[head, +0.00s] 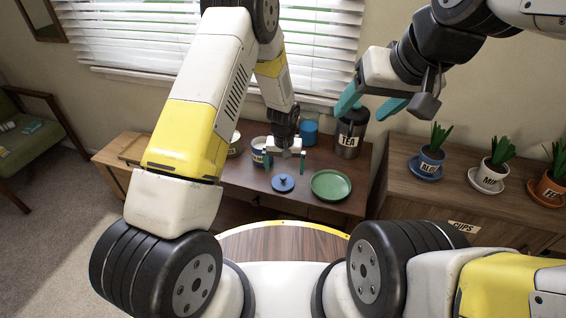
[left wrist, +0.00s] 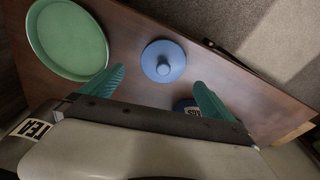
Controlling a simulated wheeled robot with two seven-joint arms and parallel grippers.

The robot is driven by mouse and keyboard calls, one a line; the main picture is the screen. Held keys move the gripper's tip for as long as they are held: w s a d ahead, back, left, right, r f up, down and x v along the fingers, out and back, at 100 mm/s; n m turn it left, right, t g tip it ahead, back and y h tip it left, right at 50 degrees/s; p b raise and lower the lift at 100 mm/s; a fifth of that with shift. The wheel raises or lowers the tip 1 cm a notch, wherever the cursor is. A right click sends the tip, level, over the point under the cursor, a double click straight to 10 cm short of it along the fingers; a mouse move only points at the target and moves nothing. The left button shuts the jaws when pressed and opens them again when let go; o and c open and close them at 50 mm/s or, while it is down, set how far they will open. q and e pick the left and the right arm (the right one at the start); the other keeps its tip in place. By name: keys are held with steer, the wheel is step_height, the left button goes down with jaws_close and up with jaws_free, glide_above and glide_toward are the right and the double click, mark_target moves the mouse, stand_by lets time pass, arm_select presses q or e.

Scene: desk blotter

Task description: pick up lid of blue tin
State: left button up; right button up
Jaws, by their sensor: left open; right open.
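The blue lid (head: 283,183), a round disc with a knob on top, lies flat on the brown wooden table. It also shows in the left wrist view (left wrist: 163,62), beyond and roughly between the fingertips. My left gripper (head: 285,160) is open and empty just behind the lid in the head view, apart from it. In the left wrist view its teal fingers (left wrist: 161,88) are spread wide. A small white and blue tin (head: 259,150) stands behind, partly hidden by the left gripper. My right gripper (head: 370,104) is open and empty, raised near the dark TEA tin (head: 350,135).
A green plate (head: 330,185) lies right of the lid and also shows in the left wrist view (left wrist: 68,38). A blue canister (head: 309,130) stands at the back. Potted plants stand on saucers on the right cabinet (head: 435,195).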

mark_target(283, 177)
arm_select(q)
steer(key=f, duration=0.5)
steer(key=shift+w+a+f, duration=0.1)
steer(key=shift+a+f, duration=0.1)
steer(key=c, duration=1.3)
steer(key=shift+c, duration=0.2)
